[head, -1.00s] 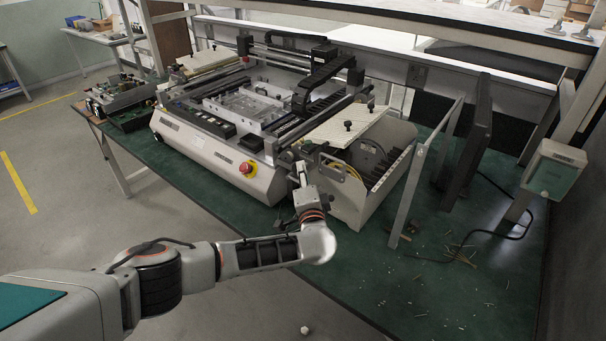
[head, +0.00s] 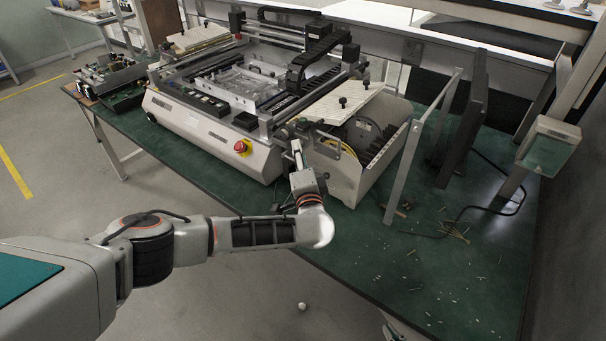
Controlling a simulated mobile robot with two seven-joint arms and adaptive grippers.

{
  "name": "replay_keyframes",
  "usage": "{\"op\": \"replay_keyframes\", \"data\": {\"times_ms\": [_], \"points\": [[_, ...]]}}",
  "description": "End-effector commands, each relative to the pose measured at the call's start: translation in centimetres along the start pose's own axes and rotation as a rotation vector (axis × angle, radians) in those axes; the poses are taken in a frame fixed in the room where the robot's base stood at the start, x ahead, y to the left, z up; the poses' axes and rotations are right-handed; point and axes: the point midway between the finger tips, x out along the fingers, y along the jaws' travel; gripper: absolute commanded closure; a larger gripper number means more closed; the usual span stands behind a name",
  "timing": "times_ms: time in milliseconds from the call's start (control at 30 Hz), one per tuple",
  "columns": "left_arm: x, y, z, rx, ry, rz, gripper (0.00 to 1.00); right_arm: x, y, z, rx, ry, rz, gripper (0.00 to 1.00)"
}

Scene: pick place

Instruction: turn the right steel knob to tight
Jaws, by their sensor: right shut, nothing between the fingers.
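The printer-like machine (head: 205,127) stands on the green table. I cannot make out a steel knob for certain. Two small dark knobs, one at the front (head: 342,102) and one farther back (head: 366,86), stand on its cream plate (head: 325,108). My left gripper (head: 296,146) points away from me at the machine's front right corner, below the plate. Its fingers are small and partly hidden, so I cannot tell its opening or contact. My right gripper (head: 391,328) shows only as a small part at the bottom edge, shut and empty, well away from the machine.
A red stop button (head: 241,147) sits on the machine's front. A metal upright (head: 403,172) and dark panel (head: 463,125) stand to its right. Loose scraps and a black cable (head: 510,212) lie on the green table (head: 400,265). The right foreground tabletop is mostly open.

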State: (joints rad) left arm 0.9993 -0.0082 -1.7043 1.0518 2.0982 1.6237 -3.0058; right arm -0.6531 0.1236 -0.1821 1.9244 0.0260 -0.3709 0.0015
Motion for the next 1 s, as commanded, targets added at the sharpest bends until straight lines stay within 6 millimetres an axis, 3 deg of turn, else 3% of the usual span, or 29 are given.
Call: {"op": "replay_keyframes", "data": {"times_ms": [700, 1000], "points": [[-9.0, 0.0, -0.1, 0.002, 0.005, 0.001, 0.66, 0.0, 0.0, 0.0, -0.001, 0.000, -0.001, 1.00], [-10.0, 0.1, 0.1, 0.003, -0.001, 0.001, 0.66, 0.0, 0.0, 0.0, -0.001, 0.000, -0.001, 1.00]]}}
